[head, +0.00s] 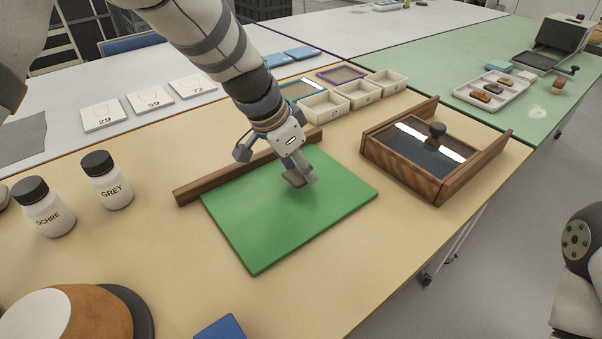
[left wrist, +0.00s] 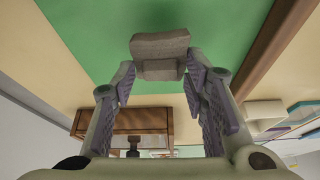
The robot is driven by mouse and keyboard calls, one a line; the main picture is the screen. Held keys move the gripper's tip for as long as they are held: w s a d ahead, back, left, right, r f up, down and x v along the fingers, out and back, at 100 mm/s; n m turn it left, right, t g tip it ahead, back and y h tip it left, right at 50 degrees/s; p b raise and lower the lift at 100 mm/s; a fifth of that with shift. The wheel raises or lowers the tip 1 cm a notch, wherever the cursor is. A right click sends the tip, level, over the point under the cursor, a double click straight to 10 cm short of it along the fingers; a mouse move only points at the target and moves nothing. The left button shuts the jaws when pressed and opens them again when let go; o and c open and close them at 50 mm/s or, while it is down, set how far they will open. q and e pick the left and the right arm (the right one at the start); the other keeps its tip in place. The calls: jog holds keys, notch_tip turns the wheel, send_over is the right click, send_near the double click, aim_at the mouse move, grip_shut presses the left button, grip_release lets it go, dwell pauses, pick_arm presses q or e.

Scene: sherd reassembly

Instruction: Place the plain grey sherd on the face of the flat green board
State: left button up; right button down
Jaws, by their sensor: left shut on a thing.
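The flat green board (head: 265,225) lies on the tan tabletop, with a wooden strip (head: 205,187) along its far edge. My left gripper (head: 299,172) is over the far right part of the board, pointing down. It is shut on the plain grey sherd (head: 295,180), a small blocky piece. In the left wrist view the sherd (left wrist: 160,44) sits between the fingertips, with green board (left wrist: 85,30) behind it. I cannot tell whether the sherd touches the board. My right gripper is not in view.
A wooden box (head: 405,165) with a dark knob stands right of the board. Open cream trays (head: 325,107) stand behind it. The near part of the board is bare.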

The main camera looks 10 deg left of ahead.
pick_arm(q)
notch_tip(320, 180, down, 2)
jog(key=shift+s+f, duration=0.1)
jog(key=shift+f, duration=0.1)
jog(key=o, duration=1.2)
jog(key=shift+c, duration=0.2)
